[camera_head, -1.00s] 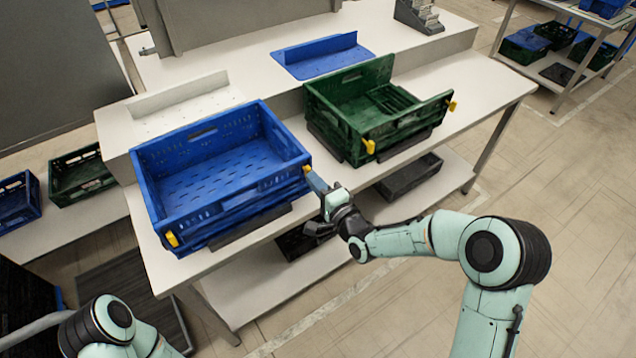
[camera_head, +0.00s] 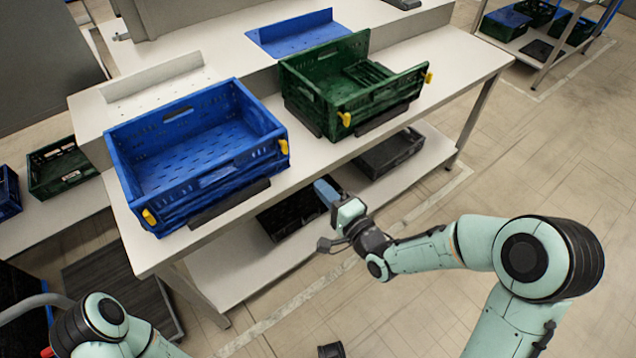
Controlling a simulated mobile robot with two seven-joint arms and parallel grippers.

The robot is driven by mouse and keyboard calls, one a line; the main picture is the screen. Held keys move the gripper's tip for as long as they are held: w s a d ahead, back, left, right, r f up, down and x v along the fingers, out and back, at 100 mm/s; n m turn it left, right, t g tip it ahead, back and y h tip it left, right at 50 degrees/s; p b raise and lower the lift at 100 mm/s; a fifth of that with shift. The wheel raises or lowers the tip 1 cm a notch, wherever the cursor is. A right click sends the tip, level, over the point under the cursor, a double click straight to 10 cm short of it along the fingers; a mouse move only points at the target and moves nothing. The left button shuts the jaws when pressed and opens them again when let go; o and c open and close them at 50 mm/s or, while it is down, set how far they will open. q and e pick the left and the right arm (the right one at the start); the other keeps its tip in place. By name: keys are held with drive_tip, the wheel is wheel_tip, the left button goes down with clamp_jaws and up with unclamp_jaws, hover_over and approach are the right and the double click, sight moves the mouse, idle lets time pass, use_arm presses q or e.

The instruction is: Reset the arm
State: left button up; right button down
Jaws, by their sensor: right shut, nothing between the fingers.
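My right gripper (camera_head: 332,214) is shut and empty. It hangs in front of the table's front edge, to the lower right of the blue crate (camera_head: 190,180), apart from it. My right arm (camera_head: 425,252) is bent and comes in from the lower right. My left arm (camera_head: 100,325) shows only in part at the lower left. Its gripper is not in view. The blue crate stands empty on the left of the table. A green crate (camera_head: 315,95) stands on the table's right half, with dark green parts showing inside.
The white table (camera_head: 455,65) has a lower shelf (camera_head: 235,262) holding dark crates (camera_head: 390,152). A blue panel (camera_head: 295,32) lies behind the green crate. Another rack with crates (camera_head: 510,20) stands at the far right. The floor (camera_head: 545,150) to the right is clear.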

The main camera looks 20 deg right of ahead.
drive_tip(key=shift+f, duration=0.1)
idle(0.3)
drive_tip(key=s+f+n+g+h+p, duration=0.15)
drive_tip(key=s+f+g, duration=0.25)
drive_tip(key=f, duration=0.6)
drive_tip(key=s+f+n+g+h+p, duration=0.1)
drive_tip(key=s+f+n+g+p, duration=0.25)
drive_tip(key=f, duration=0.75)
use_arm(q)
wheel_tip(320, 180, up, 8)
drive_tip(key=w+p, duration=0.2)
drive_tip(key=p, duration=0.1)
drive_tip(key=shift+w+r, duration=0.15)
use_arm(e)
drive_tip(key=s+f+n+g, duration=0.1)
drive_tip(key=s+f+g, duration=0.2)
drive_tip(key=s, duration=0.4)
drive_tip(key=s+a+f+n+g, duration=0.1)
drive_tip(key=s+f+n+g, duration=0.1)
drive_tip(key=s, duration=0.6)
drive_tip(key=s+a+f+n+g, duration=0.1)
drive_tip(key=s+f+n+g, duration=0.1)
drive_tip(key=s+f+g, duration=0.2)
drive_tip(key=s+g, duration=0.1)
drive_tip(key=s, duration=0.2)
drive_tip(key=shift+s+a+f, duration=0.15)
drive_tip(key=shift+f, duration=0.15)
